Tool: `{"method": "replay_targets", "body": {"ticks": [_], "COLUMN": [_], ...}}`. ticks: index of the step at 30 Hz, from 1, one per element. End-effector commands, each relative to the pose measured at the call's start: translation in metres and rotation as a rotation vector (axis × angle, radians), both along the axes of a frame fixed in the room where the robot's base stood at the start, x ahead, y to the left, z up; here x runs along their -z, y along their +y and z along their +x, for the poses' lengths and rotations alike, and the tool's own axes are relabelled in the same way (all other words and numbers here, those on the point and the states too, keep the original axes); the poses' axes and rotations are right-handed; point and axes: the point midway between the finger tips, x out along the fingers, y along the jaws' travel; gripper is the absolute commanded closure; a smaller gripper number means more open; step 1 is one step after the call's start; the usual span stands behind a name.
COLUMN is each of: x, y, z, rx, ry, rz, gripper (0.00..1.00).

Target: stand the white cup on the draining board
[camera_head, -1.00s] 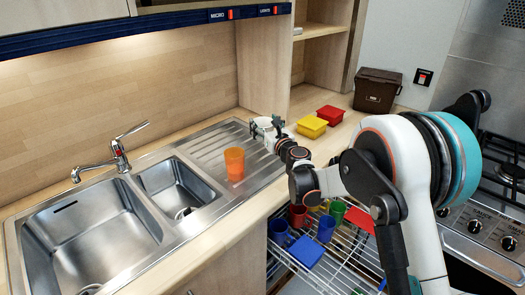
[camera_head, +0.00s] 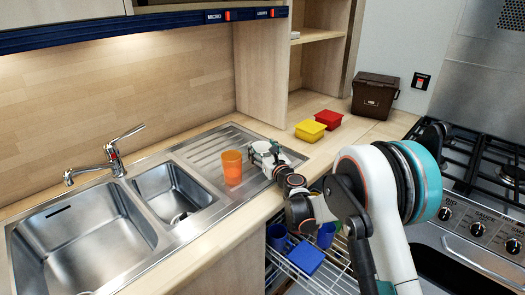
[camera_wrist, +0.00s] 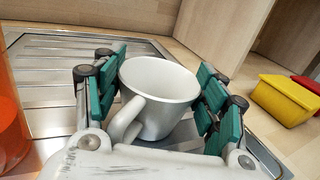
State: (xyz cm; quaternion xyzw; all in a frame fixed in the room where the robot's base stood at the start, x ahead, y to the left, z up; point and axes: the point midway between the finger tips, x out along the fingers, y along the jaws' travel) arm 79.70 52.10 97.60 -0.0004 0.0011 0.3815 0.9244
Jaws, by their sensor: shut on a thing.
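The white cup (camera_wrist: 163,90) stands upright between the green-padded fingers of my gripper (camera_wrist: 160,66) in the wrist view, its handle towards the camera. My gripper is shut on it. In the head view my gripper (camera_head: 268,155) is over the right part of the steel draining board (camera_head: 205,150), with the cup (camera_head: 261,147) partly hidden by the fingers. The cup is low over the ribbed board; I cannot tell whether its base touches, as the base is mostly hidden.
An orange tumbler (camera_head: 232,167) stands on the board just left of my gripper. Yellow (camera_head: 310,130) and red (camera_head: 329,117) tubs and a brown bin (camera_head: 375,94) stand on the counter to the right. An open rack with blue items (camera_head: 306,256) is below. The board's back left is clear.

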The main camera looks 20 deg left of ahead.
Motion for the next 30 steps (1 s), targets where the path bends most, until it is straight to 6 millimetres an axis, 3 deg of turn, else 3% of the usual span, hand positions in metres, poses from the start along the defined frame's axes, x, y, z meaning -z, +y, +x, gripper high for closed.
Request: {"method": "replay_targets", "body": {"ticks": [3,4,6,20,30], "x": [0.004,0.003,0.003,-0.001,-0.003], "y": [0.000,0.000,0.000,0.000,-0.042], "z": [0.000,0.000,0.000,0.000,-0.042], "rx": [0.000,0.000,0.000,0.000,0.001], "ry": [0.000,0.000,0.000,0.000,0.000], "rz": [0.000,0.000,0.000,0.000,0.000], "gripper": [0.63,0.30,0.14,0.14,0.14]}}
